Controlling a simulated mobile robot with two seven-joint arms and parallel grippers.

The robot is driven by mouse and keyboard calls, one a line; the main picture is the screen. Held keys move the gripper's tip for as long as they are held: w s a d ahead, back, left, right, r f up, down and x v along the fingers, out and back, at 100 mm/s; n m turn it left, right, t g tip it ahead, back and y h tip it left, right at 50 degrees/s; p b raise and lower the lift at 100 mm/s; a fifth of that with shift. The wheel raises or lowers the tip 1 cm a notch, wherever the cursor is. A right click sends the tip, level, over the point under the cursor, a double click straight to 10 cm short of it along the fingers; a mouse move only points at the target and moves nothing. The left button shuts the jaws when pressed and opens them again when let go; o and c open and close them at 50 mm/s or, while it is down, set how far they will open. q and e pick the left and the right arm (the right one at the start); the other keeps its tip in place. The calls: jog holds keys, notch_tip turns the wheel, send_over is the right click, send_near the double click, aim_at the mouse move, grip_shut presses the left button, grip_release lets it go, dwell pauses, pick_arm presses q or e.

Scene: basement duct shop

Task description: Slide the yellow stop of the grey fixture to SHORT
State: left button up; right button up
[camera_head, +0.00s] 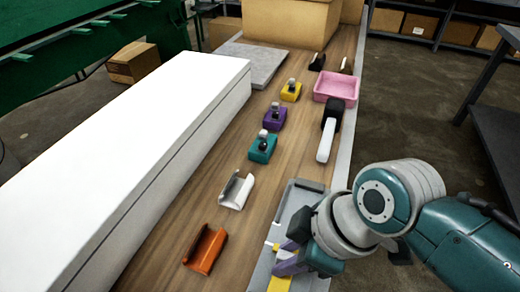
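The grey fixture (291,205) lies at the near right edge of the wooden bench top, a long flat tray shape running away from me. My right gripper (284,257), with purple fingers, is over its near end and hides much of it. Yellow parts, which look like the yellow stop (279,284), show beside and just below the fingers. I cannot tell whether the fingers touch or hold the stop. No SHORT marking is readable. My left gripper is not in view.
Left of the fixture lie an orange channel piece (205,249) and a white one (236,190). Farther back stand teal (263,147), purple (275,117) and yellow (291,91) blocks, a white-and-black tool (327,136) and a pink tray (336,87). A long white duct (130,170) bounds the left.

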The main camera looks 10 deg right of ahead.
jog(key=c, duration=0.4)
grip_shut()
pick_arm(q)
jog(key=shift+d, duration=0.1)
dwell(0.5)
